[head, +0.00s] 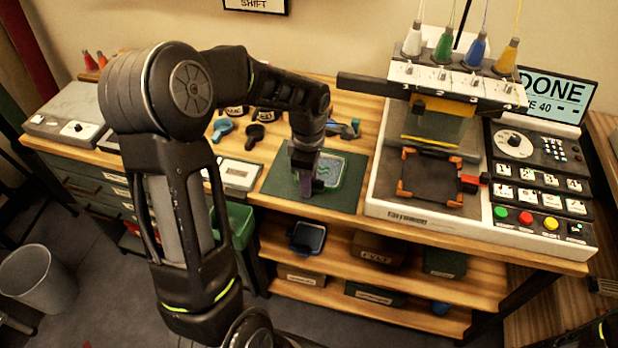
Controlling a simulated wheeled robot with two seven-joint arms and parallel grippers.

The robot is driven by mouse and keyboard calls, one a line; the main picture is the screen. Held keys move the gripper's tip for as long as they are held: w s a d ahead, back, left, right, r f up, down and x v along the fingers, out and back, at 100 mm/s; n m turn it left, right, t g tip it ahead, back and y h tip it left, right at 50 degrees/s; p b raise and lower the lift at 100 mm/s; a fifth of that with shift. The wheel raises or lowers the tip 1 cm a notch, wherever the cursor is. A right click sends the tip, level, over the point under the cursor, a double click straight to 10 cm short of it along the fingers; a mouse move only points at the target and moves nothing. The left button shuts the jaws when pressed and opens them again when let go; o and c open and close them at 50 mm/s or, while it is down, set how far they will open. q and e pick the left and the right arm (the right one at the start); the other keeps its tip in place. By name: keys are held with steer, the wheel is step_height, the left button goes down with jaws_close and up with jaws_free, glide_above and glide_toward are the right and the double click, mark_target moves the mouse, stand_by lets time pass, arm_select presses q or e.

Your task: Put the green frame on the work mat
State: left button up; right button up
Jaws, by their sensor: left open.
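The green frame (341,172), a rounded pale-green rim around a teal patch with a green wavy design, lies on the dark green work mat (346,198) on the wooden table. My left gripper (306,187) points down at the left edge of the frame. It is open, and its fingers hide the left part of the frame. I cannot tell whether a finger touches the frame.
An embroidery machine (430,197) with an empty dark orange-cornered holder (433,180) stands right of the mat. Its button panel (535,190) is farther right. A white box (238,174) lies left of the mat. Small dark and blue tools (254,135) lie behind it.

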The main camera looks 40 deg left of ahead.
arm_select(q)
step_height(320, 180, up, 12)
steer(key=shift+s+r, duration=0.15)
stand_by(0.4)
stand_by(0.8)
